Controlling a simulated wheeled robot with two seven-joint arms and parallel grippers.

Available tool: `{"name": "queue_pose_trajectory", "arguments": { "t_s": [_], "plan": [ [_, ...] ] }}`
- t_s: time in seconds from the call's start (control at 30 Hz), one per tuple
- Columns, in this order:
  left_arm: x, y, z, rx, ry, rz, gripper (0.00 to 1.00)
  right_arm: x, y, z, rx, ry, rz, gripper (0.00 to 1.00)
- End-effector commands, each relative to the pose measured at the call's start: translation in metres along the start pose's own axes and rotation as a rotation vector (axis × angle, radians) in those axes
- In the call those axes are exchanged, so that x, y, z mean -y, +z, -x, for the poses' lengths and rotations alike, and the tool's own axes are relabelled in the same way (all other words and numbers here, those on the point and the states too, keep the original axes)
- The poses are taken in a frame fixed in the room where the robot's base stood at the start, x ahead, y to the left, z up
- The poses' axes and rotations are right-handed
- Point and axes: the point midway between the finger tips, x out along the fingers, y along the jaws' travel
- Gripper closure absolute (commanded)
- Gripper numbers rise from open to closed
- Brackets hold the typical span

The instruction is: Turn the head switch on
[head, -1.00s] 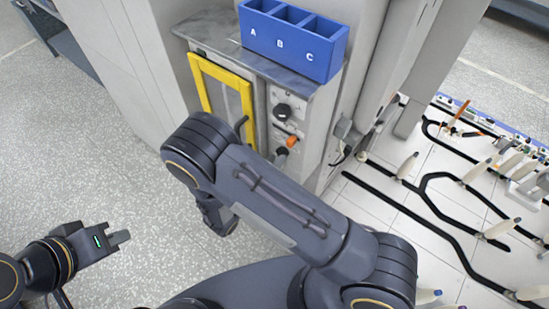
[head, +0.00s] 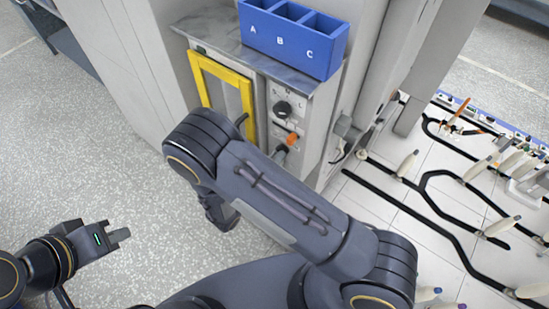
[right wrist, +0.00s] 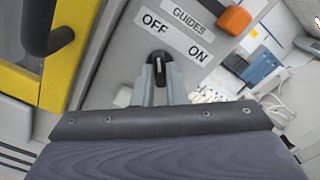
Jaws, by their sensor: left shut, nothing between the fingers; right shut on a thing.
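A small black switch knob (right wrist: 159,68) with a white mark is on the grey panel in the right wrist view, below plates reading GUIDES, OFF and ON. No HEAD label is readable. The mark points roughly up, towards OFF rather than ON; its exact setting is hard to tell. My right gripper (right wrist: 164,88) is shut on this knob, one grey finger on each side. In the head view my right arm hides most of that gripper. A larger black dial (head: 283,108) sits higher on the panel. My left gripper (head: 119,236) is shut and empty, over the floor at lower left.
An orange knob (head: 292,139) is close beside the gripped switch. A yellow-framed door (head: 204,70) with a dark handle (right wrist: 48,28) stands left of the panel. A blue bin marked A, B, C (head: 310,62) sits on the ledge above. Bobbins stand on the right.

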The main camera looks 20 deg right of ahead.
Motion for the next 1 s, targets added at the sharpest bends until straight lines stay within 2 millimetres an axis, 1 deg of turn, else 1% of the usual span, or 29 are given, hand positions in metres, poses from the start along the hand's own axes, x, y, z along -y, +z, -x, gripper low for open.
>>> {"name": "queue_pose_trajectory", "arguments": {
  "t_s": [0.27,1.0],
  "plan": [
    [0.008,0.009,-0.018,0.0,0.0,0.0,1.0,-0.003,-0.003,0.0,0.001,0.001,-0.156,1.0],
    [0.035,0.039,-0.077,0.0,0.0,0.0,1.0,-0.003,-0.004,0.0,0.0,0.001,-0.853,1.0]
  ]
}}
